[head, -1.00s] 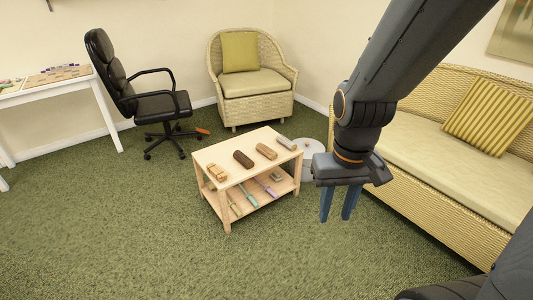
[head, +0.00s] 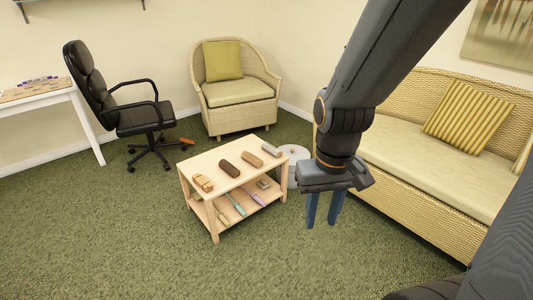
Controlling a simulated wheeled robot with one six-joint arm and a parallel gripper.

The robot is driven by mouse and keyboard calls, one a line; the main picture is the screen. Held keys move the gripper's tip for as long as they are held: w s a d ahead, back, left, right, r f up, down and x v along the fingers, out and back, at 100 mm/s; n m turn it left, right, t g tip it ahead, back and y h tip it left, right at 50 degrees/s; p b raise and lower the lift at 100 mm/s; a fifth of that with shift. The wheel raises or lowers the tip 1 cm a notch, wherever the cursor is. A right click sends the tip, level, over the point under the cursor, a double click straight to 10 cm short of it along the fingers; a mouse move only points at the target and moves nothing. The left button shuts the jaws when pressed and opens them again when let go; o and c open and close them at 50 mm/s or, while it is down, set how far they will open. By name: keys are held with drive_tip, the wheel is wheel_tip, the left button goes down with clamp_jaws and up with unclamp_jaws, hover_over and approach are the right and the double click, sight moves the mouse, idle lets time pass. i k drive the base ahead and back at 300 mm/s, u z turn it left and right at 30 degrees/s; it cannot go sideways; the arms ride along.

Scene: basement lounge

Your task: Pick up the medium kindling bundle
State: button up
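Several small items lie in a row on top of a light wooden table (head: 212,163) in the head view. At the left end is a tan bundle-like piece (head: 203,183). Beside it are a dark brown log-like piece (head: 229,168), a light brown block-like piece (head: 252,158) and a greyish piece (head: 271,150). They are too small to tell which is the medium kindling bundle. My gripper (head: 322,222) points down, right of the table and apart from it. Its two blue fingers are spread with nothing visible between them.
The table's lower shelf holds several thin items (head: 238,207). A round pale object (head: 294,153) stands behind the table's right end. A wicker armchair (head: 236,92) is behind, an office chair (head: 140,115) left, a wicker sofa (head: 430,160) right. Green carpet in front is clear.

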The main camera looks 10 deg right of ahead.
sight(198, 179)
drive_tip(key=z, duration=0.15)
drive_tip(key=k, duration=0.45)
drive_tip(key=u, duration=1.15)
drive_tip(key=i, duration=1.1)
drive_tip(key=z, duration=0.8)
drive_tip(key=i, duration=0.3)
drive_tip(key=z, duration=0.35)
